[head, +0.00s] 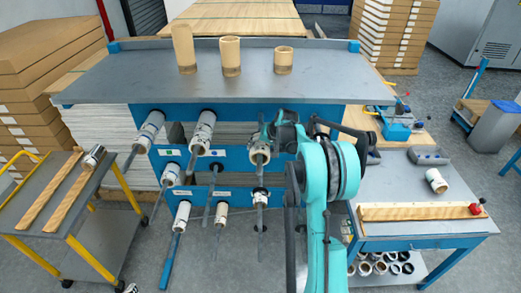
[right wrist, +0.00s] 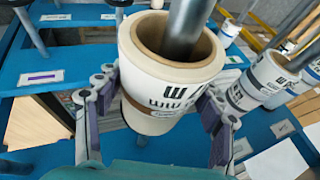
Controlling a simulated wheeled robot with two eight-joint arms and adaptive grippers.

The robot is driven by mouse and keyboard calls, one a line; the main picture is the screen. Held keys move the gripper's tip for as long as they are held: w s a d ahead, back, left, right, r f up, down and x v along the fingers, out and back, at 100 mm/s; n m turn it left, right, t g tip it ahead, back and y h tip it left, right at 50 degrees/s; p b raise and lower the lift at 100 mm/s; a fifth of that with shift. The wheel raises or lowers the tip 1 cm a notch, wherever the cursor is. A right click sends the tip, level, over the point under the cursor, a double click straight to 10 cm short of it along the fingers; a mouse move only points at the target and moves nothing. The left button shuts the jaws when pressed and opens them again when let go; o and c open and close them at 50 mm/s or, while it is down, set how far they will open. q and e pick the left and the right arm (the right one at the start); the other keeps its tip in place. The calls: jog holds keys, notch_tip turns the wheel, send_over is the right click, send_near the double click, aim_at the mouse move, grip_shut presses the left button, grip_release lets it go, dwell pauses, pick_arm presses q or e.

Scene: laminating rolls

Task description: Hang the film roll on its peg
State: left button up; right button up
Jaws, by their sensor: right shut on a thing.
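The film roll (right wrist: 165,75) is white with dark print and a tan core, between the two fingers of my right gripper (right wrist: 155,118) in the right wrist view. A grey metal peg (right wrist: 192,25) runs through the core opening, so the roll is around the peg. In the head view the same roll (head: 259,154) sits at the right of the upper row of the blue rack (head: 232,110), with my right gripper (head: 266,140) shut on it from above and partly hiding it. How far the roll sits along the peg is hard to tell. My left gripper is not in view.
Other rolls hang on neighbouring pegs, including a close one (head: 203,132) to the left and one below (head: 259,196). Tan cores (head: 230,57) stand on the grey top shelf. A loose roll (head: 436,181) lies on the right bench; a yellow-framed cart (head: 70,215) stands left.

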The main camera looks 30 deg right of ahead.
jog(key=o, duration=1.5)
jog(key=shift+r, duration=0.1)
